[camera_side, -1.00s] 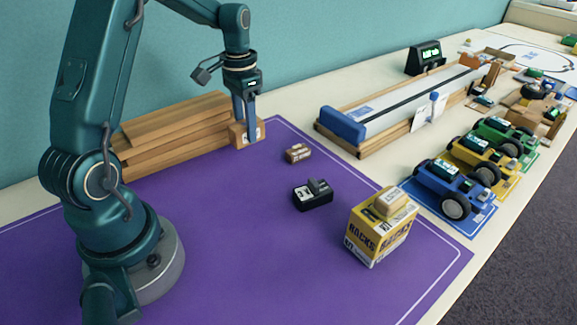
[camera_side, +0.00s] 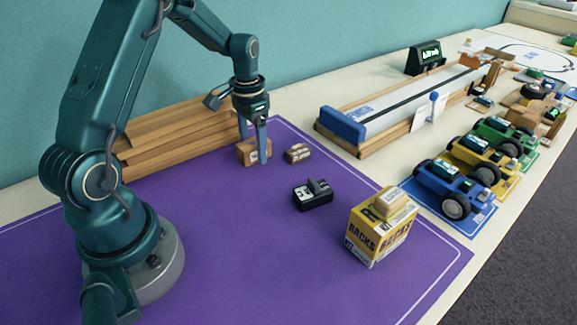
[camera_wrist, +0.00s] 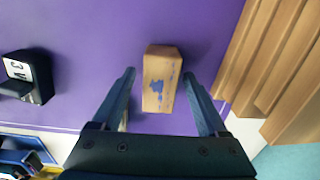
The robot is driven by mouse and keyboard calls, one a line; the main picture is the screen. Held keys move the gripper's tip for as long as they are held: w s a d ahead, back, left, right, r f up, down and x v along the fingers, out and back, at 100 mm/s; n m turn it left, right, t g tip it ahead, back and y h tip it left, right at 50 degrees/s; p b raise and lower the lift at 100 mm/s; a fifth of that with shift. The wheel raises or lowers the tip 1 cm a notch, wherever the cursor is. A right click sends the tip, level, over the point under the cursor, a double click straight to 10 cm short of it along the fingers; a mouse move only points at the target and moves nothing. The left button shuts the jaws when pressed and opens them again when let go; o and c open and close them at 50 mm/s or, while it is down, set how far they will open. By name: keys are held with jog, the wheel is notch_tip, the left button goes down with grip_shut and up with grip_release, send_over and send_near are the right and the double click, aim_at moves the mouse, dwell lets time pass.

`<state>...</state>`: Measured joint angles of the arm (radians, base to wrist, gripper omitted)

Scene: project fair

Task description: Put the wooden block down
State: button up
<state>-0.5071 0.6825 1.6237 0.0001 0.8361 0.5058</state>
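The wooden block (camera_side: 247,150) rests on the purple mat (camera_side: 215,215) in front of the stacked planks. In the wrist view the block (camera_wrist: 160,75) lies between my fingers, with a bluish patch on its face. My gripper (camera_side: 254,143) is low around the block. In the wrist view my gripper (camera_wrist: 160,75) is open, with a gap visible on each side of the block. In the side view one finger crosses in front of the block and hides part of it.
Stacked wooden planks (camera_side: 180,135) stand close behind the block. A small brown block (camera_side: 298,153) lies just right of it. A black device (camera_side: 313,195) and a yellow box (camera_side: 380,235) with a pale block (camera_side: 390,203) on top stand further right. The mat's front is clear.

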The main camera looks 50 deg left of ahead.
aim_at(253, 142)
notch_tip(253, 142, up, 12)
jog(key=f, duration=0.1)
jog(key=s+d+r+t, duration=0.2)
jog(key=s+d+r, duration=0.35)
jog(key=d, duration=0.35)
jog(key=s+d+f+t, duration=0.1)
jog(key=s+d+t, duration=0.2)
jog(key=s+d, duration=0.4)
jog(key=shift+s+f+t, duration=0.3)
jog(key=shift+s+f, duration=0.1)
jog(key=shift+s, duration=0.4)
